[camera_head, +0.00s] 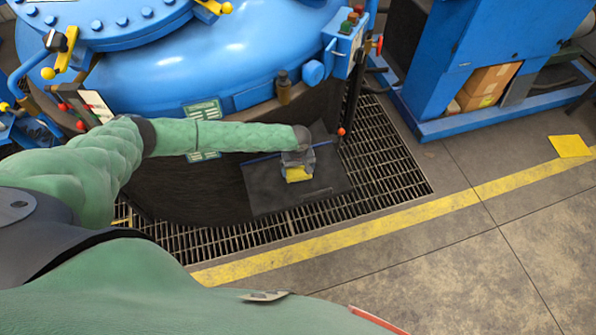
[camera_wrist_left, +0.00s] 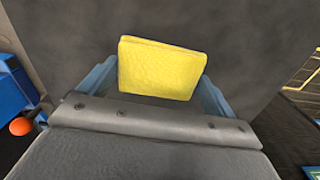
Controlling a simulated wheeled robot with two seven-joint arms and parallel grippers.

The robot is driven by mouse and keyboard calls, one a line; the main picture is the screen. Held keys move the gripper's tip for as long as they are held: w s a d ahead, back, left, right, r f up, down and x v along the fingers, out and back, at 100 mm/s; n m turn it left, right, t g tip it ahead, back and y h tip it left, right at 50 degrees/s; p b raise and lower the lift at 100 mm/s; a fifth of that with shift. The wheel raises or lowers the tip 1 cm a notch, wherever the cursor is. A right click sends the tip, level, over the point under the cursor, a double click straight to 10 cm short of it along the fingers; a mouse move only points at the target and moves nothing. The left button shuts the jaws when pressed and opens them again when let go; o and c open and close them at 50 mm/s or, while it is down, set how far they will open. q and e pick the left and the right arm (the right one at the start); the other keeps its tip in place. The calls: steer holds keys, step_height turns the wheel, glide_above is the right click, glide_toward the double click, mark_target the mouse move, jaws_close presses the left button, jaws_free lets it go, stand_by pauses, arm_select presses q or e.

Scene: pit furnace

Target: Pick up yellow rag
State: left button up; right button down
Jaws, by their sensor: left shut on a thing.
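The yellow rag (camera_head: 298,174) shows as a small folded block at my left gripper (camera_head: 297,164), above a dark flat panel in front of the blue furnace. In the left wrist view the rag (camera_wrist_left: 161,70) is a thick folded pad between the two blue fingers of my left gripper (camera_wrist_left: 160,90). The fingers are shut on it, one at each side. The lower edge of the rag is close to the gripper's grey body. My right gripper is not in view.
The big blue furnace (camera_head: 215,55) stands close behind my left arm. The dark panel (camera_head: 262,195) lies over a floor grating (camera_head: 390,165). A flat yellow square (camera_head: 570,145) is on the floor at right. The floor (camera_head: 480,260) in front is clear.

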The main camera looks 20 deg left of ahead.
mark_target(299, 173)
arm_select(q)
steer(key=r, duration=0.1)
steer(key=r+b, duration=0.1)
steer(key=s+r+b, duration=0.1)
steer(key=shift+d+r, duration=0.3)
steer(key=s+d+r+b, duration=0.3)
steer(key=s+d+r, duration=0.2)
steer(key=s, duration=0.4)
steer(key=shift+r, duration=0.9)
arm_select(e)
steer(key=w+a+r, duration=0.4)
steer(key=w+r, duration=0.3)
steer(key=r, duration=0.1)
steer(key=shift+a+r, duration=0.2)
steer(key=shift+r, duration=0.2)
arm_select(q)
steer(key=shift+s, duration=0.1)
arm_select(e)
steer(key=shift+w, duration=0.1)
